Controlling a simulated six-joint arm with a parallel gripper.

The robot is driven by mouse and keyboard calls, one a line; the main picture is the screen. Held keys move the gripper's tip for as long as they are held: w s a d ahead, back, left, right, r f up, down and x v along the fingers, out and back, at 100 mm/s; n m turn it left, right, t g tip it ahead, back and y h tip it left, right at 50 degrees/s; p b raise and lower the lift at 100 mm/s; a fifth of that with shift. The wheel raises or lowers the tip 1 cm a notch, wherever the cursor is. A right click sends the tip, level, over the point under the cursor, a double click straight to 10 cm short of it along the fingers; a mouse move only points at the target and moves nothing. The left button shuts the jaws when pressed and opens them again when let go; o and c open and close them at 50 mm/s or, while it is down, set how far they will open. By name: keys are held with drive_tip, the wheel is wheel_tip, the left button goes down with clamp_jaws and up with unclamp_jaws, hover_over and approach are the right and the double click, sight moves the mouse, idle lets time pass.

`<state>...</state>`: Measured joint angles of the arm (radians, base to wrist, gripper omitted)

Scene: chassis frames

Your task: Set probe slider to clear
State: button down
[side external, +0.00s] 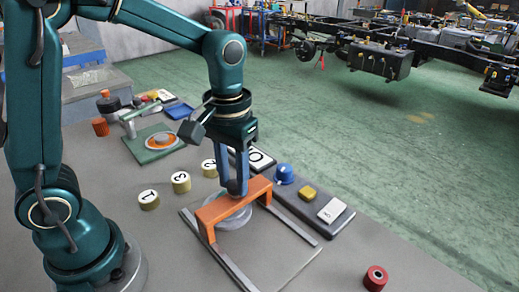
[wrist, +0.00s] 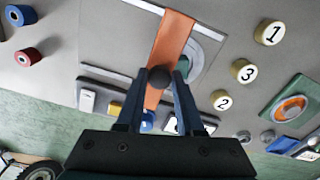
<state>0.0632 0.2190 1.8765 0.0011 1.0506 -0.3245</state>
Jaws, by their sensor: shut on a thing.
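The probe slider is an orange bridge (side external: 212,211) spanning two grey rails (side external: 292,223), and it stands near the far end of the rails. It also shows in the wrist view (wrist: 172,42) as an orange strip. A dark round knob (wrist: 158,77) sits on top of the bridge. My gripper (side external: 236,184) points down at the bridge, its two fingers on either side of the knob and shut on it. A pale grey disc (side external: 236,221) lies under the bridge, partly hidden by it. I see no readable "clear" mark.
A dark panel with a blue knob (side external: 285,173), a yellow button (side external: 308,192) and a white plate (side external: 331,210) lies right of the rails. Several numbered cream cylinders (side external: 148,200) stand to the left. A red spool (side external: 375,278) stands at the front right. The near rail area is clear.

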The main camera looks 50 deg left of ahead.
drive_tip(key=d, duration=1)
drive_tip(key=shift+w+d, duration=0.1)
drive_tip(key=c, duration=0.5)
unclamp_jaws()
drive_tip(key=shift+c, duration=0.2)
drive_tip(key=shift+r, duration=2.6)
